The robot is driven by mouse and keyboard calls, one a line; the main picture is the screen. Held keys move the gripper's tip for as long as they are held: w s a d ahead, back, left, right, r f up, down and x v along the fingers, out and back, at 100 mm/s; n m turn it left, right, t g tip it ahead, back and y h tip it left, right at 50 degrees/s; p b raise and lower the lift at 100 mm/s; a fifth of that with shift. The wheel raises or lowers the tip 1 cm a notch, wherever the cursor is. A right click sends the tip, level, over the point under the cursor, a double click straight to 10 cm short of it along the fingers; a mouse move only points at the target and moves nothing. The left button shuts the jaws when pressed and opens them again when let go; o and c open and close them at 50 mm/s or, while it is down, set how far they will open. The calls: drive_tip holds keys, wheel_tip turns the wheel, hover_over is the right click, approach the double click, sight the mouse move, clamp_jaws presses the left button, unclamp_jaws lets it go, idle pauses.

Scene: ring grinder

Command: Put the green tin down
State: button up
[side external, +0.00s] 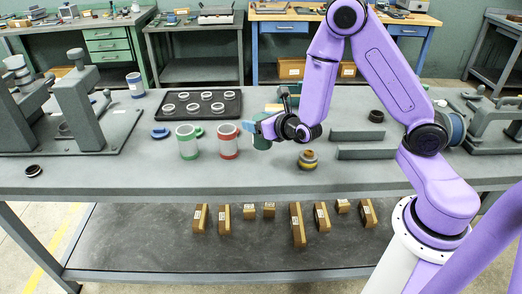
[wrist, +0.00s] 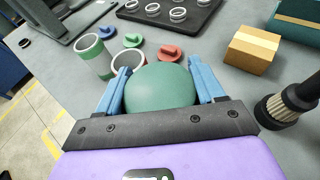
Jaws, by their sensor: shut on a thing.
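The green tin (wrist: 160,90) shows a smooth round green surface between my blue fingers in the wrist view. My gripper (wrist: 160,82) is shut on it, one finger on each side. In the side view my gripper (side external: 258,128) is right of the red-and-white can, with the green tin (side external: 262,142) under its fingers. I cannot tell whether its bottom touches the bench.
A green-and-white can (side external: 188,143) and a red-and-white can (side external: 228,142) stand close to the left. A black tray (side external: 235,108) of rings lies behind. The bench front is clear.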

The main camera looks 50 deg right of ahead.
sight(259, 139)
drive_tip(key=shift+f, duration=3.25)
drive_tip(key=shift+f, duration=0.2)
drive_tip(key=o, duration=1.2)
drive_tip(key=shift+r, duration=0.1)
